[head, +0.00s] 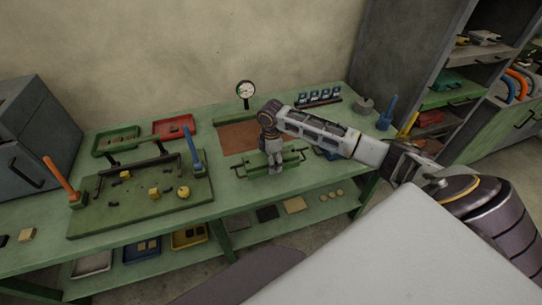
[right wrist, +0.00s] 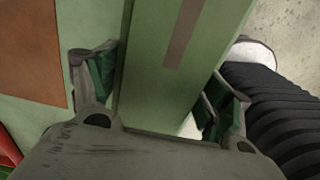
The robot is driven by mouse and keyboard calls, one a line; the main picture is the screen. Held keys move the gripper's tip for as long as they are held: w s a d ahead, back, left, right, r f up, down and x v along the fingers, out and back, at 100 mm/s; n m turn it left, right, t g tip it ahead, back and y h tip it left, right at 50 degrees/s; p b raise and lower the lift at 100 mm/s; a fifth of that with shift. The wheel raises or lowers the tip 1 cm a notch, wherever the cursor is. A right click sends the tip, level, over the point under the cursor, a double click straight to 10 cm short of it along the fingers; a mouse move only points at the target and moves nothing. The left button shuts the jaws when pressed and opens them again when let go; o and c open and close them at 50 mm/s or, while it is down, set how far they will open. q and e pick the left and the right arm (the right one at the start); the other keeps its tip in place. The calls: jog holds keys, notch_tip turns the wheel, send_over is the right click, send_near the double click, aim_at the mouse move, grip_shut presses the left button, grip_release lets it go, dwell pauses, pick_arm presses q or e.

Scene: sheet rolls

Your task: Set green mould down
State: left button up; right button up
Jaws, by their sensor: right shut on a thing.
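The green mould (head: 292,160) is a long green block near the front edge of the green bench, in front of the brown mat (head: 235,138). My right gripper (head: 273,168) comes down over its middle from above. In the right wrist view the mould (right wrist: 150,60) runs between the two fingers of the gripper (right wrist: 160,95), with a dark strip along its top. The gripper is shut on it. I cannot tell whether the mould's underside touches the bench. My left gripper is not in view.
A dial gauge (head: 246,90) stands behind the mat. A green board (head: 90,222) with orange and blue handled tools lies left. Red (head: 164,128) and green (head: 107,145) trays stand behind it. Blue items (head: 318,97) line the back right. Shelving stands right.

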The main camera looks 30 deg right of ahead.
jog(key=shift+w+f, duration=0.15)
jog(key=shift+f, duration=0.7)
jog(key=shift+f, duration=0.15)
jog(key=shift+f, duration=1.75)
jog(key=o, duration=2)
jog(key=shift+s+f, duration=0.2)
jog(key=shift+s, duration=0.05)
jog(key=shift+o, duration=0.2)
jog(key=shift+r, duration=6.05)
jog(key=shift+a+f, duration=0.1)
jog(key=shift+a, duration=0.05)
